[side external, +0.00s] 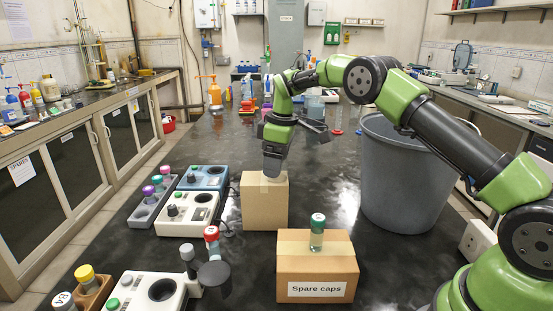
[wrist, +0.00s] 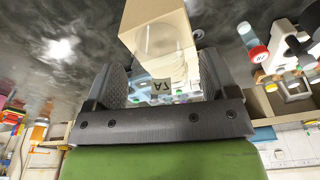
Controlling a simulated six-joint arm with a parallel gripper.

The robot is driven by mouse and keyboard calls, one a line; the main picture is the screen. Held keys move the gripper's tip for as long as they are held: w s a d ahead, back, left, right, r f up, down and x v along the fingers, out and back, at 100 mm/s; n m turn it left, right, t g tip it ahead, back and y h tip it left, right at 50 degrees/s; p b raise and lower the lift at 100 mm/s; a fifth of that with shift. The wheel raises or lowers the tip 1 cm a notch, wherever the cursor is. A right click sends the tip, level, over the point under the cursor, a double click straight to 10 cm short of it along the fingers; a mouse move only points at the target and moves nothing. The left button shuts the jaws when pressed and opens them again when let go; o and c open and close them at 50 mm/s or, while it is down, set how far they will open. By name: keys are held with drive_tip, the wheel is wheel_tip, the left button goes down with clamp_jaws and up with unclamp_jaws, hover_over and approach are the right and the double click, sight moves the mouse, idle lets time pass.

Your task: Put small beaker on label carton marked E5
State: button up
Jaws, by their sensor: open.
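A small clear glass beaker (wrist: 163,45) shows between my gripper's fingers in the wrist view. A tag on or by it reads upside down, apparently "A7". It appears to stand on a plain brown carton (wrist: 145,14). In the side view my gripper (side external: 272,168) points down just over that carton (side external: 265,207), hiding most of its top. My gripper (wrist: 162,78) is open, with a finger on each side of the beaker; whether either touches it is unclear. I see no E5 marking on any visible carton face.
A "Spare caps" carton (side external: 317,268) with a green-capped vial (side external: 317,234) stands in front. White instruments (side external: 186,213), a blue instrument (side external: 205,177) and a red-capped vial (side external: 212,240) are left. A large grey bin (side external: 405,180) stands right. Dark bench between cartons and bin is clear.

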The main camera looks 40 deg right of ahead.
drive_tip(key=shift+r, duration=0.15)
drive_tip(key=s+a+r+m+t, duration=0.15)
drive_tip(key=s+r, duration=0.25)
drive_tip(key=r, duration=1)
drive_tip(key=s+a+r+m+t, duration=0.1)
drive_tip(key=s+a+r+m, duration=0.25)
drive_tip(key=s+r, duration=0.4)
drive_tip(key=s+a+f+m+t, duration=0.1)
drive_tip(key=s+a+f+m, duration=0.1)
drive_tip(key=s, duration=0.7)
drive_tip(key=s+a+f+m+t+y, duration=0.1)
drive_tip(key=s+a+f+m+t, duration=0.1)
drive_tip(key=s, duration=0.8)
wheel_tip(320, 180, down, 2)
drive_tip(key=shift+m, duration=0.8)
